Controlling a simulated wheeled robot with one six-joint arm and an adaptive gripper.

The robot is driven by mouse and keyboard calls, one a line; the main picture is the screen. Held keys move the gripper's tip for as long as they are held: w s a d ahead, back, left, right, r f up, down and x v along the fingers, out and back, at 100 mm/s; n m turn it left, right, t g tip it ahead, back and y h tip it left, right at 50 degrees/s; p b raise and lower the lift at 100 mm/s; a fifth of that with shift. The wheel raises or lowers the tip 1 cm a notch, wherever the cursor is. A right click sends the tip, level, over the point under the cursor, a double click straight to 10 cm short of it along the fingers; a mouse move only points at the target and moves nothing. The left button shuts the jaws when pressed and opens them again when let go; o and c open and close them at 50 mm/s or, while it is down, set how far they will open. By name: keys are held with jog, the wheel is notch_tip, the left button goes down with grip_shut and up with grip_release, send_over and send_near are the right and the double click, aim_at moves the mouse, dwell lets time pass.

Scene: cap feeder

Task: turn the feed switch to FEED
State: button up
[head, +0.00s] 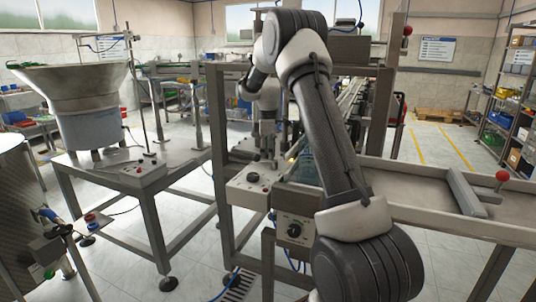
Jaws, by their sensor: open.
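A dark rotary knob (294,230) with pale markings around it sits on the front of a grey box below the table edge. The lettering is too small to read, so I cannot tell whether it is the feed switch or where it points. My gripper (264,157) points down just above and behind this box, apart from the rotary knob. It is open and appears empty; its fingertips are small in the picture.
A large bowl feeder (88,100) stands on a metal table at left, with another control box (130,174) on it. A metal frame rises around my arm. A long grey tray (430,200) with a red ball knob (502,175) extends right.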

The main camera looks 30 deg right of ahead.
jog(key=shift+f, duration=0.1)
jog(key=c, duration=0.7)
jog(key=shift+c, duration=0.2)
